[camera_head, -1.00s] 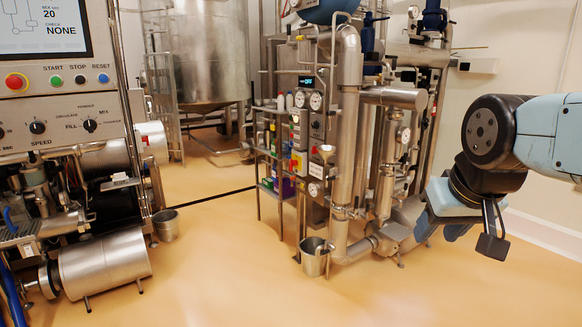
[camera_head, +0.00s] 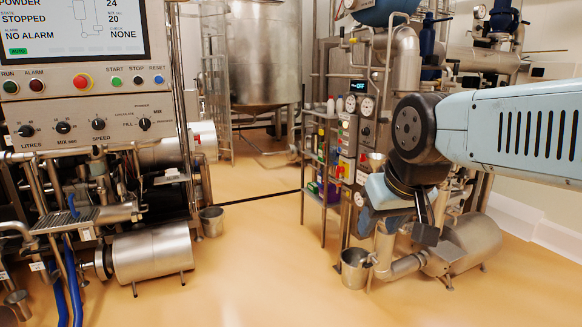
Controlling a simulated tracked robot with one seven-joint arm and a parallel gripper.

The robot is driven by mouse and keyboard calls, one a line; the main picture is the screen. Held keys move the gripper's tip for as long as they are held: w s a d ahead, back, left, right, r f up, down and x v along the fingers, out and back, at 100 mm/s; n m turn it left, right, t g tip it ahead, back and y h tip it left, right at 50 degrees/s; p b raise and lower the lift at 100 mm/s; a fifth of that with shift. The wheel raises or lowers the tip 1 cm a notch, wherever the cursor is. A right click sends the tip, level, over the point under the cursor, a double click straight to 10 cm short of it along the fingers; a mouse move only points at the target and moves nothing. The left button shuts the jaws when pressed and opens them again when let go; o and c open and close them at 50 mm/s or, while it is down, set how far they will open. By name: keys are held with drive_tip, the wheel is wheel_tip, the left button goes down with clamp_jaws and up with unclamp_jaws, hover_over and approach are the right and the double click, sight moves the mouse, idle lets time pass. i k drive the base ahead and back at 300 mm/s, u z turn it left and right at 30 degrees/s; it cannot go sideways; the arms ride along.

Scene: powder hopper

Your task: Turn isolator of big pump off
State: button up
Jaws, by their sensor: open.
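A red and yellow switch (camera_head: 342,171), which looks like an isolator, is on the grey control panel of the skid at centre right. I cannot tell its handle position or which pump it serves. A large steel pump or motor (camera_head: 470,243) lies on the floor at the right, partly behind my arm. Another steel cylinder (camera_head: 152,252) lies under the left console. I cannot tell which is the big pump.
The left console (camera_head: 90,120) carries a screen reading STOPPED, with buttons and knobs. A steel bucket (camera_head: 355,268) stands by the skid and another (camera_head: 211,221) by the console. A large tank (camera_head: 262,60) is behind. The orange floor between the machines is clear.

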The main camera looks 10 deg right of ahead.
sight(340, 169)
drive_tip(key=u, duration=0.3)
drive_tip(key=i, duration=1.85)
drive_tip(key=z, duration=0.95)
drive_tip(key=k, duration=0.8)
drive_tip(key=z, duration=0.2)
drive_tip(key=i, duration=0.85)
drive_tip(key=u, duration=0.1)
